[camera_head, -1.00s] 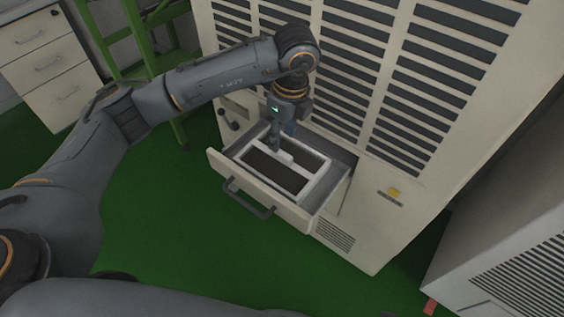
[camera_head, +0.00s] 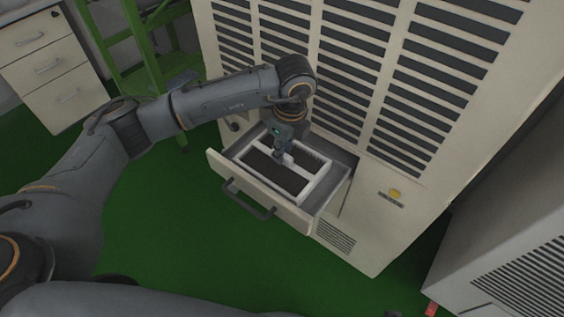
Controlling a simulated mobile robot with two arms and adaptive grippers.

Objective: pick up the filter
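The filter (camera_head: 276,178) is a white frame with dark panels and a white crossbar. It lies in the open drawer (camera_head: 262,195) at the foot of a tall beige cabinet. My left gripper (camera_head: 284,160) points down over the filter, with its fingertips at the white crossbar. The fingers are small and partly hidden by the wrist, so I cannot tell whether they are closed on the bar. My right gripper is not in view.
The beige cabinet (camera_head: 395,150) with dark vents rises behind the drawer. A grey vented unit (camera_head: 510,235) stands at the right. A green ladder (camera_head: 150,60) and a white drawer unit (camera_head: 50,70) stand at the upper left. The green floor in front is clear.

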